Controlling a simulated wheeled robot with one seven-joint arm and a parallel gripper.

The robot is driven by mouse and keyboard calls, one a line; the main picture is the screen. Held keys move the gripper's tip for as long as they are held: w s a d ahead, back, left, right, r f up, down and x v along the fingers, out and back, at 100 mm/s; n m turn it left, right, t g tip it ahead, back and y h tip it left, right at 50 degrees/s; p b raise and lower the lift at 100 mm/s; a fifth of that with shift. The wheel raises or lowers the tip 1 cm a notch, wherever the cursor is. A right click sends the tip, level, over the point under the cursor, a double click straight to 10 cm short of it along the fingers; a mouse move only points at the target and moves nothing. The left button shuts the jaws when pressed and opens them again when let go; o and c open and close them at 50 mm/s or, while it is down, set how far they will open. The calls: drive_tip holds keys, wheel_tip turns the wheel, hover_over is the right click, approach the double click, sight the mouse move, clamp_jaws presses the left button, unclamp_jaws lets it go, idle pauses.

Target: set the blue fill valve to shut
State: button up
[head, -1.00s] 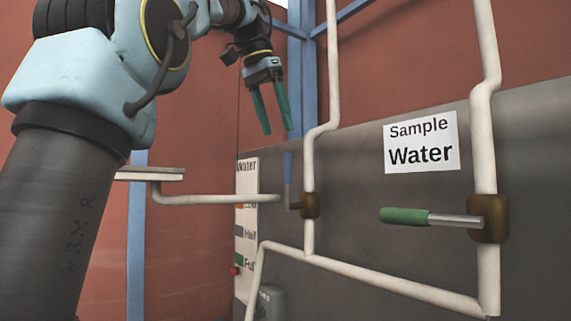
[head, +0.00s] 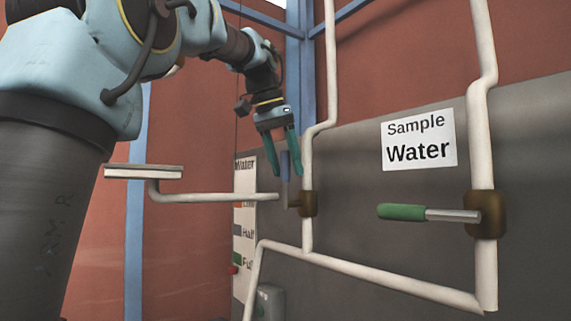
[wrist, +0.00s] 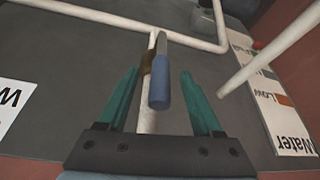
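The blue fill valve has a blue handle (head: 285,166) that points upright from a brown valve body (head: 308,203) on a white pipe. My gripper (head: 285,173) has green fingers pointing down and is level with the upper part of the blue handle. In the wrist view, my gripper (wrist: 160,97) is open. The blue handle (wrist: 160,90) lies between its two fingers in that picture, with a gap on each side. The brown body (wrist: 147,66) is beyond the handle. I cannot tell the exact depth between fingers and handle.
A green-handled valve (head: 402,212) sits on the right pipe, its handle pointing left. A "Sample Water" sign (head: 418,140) is on the grey wall. A white spout pipe (head: 210,197) runs left under a small plate (head: 143,171). A level chart (head: 244,225) hangs behind.

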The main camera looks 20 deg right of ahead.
clamp_jaws()
idle(0.3)
idle(1.0)
